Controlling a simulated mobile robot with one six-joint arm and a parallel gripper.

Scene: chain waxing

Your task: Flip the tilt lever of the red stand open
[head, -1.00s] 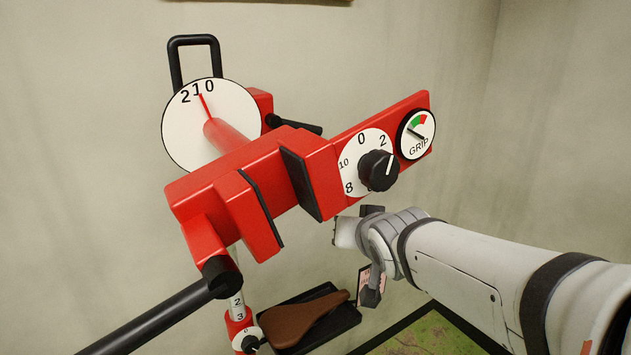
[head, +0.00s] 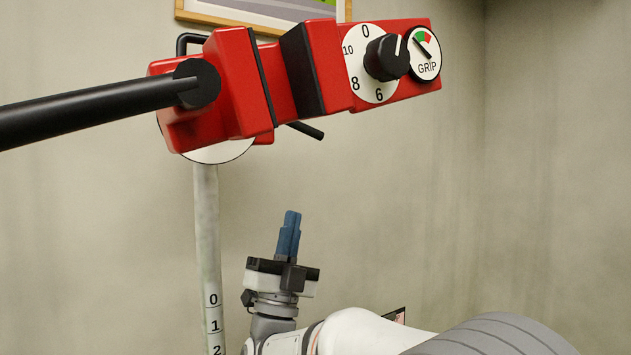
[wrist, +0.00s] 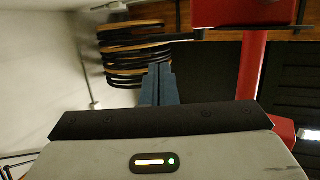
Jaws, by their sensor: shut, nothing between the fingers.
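The red stand (head: 232,78) fills the upper head view, with its clamp head above my gripper. A short black lever (head: 307,131) sticks out to the right from behind the head; it looks like the tilt lever, and its root is hidden. A long black handle (head: 95,108) reaches out to the left. My gripper (head: 290,225) points up, its blue fingers shut and empty, below the short lever and apart from it. The fingers (wrist: 157,82) also show in the wrist view, left of a red part of the stand (wrist: 252,62).
A black knob (head: 386,58) and a GRIP gauge (head: 425,53) sit on the head's right end. The pale post (head: 207,250) stands left of my gripper. Hanging tyres (wrist: 135,60) show in the wrist view. The space right of the stand is clear.

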